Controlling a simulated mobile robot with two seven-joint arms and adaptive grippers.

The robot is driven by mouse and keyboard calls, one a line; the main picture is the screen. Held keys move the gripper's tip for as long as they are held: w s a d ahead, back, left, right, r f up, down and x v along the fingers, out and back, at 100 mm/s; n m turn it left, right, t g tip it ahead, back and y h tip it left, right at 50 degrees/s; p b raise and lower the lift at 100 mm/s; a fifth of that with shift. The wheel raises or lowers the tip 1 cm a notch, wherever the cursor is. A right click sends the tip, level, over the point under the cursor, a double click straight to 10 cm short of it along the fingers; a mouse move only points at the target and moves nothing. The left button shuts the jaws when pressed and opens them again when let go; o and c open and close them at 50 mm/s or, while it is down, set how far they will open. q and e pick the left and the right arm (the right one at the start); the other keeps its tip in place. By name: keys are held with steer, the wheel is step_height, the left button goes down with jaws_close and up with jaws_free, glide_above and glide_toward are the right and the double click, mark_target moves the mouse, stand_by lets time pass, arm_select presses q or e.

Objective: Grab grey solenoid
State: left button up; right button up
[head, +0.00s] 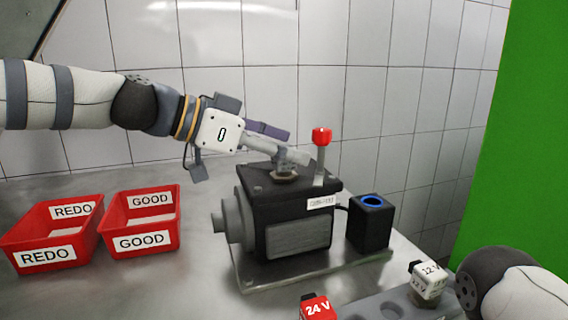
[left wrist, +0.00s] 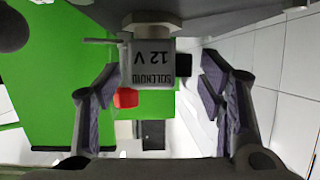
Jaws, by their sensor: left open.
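The grey solenoid (left wrist: 150,65), labelled SOLENOID 12 V, shows in the left wrist view between my two fingers, with gaps on both sides. In the head view it is mostly hidden by my left gripper (head: 280,142), with a hex fitting (head: 285,176) visible below on top of the dark pump block (head: 300,205). My left gripper is open around the solenoid; its purple-padded fingers also show in the left wrist view (left wrist: 160,95). My right arm shows at the lower right of the head view, but its gripper is not visible.
A red-knobbed lever (head: 321,138) stands close behind the solenoid. A black box with a blue ring (head: 371,222) is right of the pump. A white 12 V solenoid (head: 430,281) and a red 24 V one (head: 318,308) are in front. Red REDO (head: 52,236) and GOOD (head: 141,222) bins stand left.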

arm_select(q)
steer(key=shift+a, duration=0.1)
steer(key=shift+c, duration=0.3)
steer(key=c, duration=1.4)
steer(key=shift+r, duration=0.15)
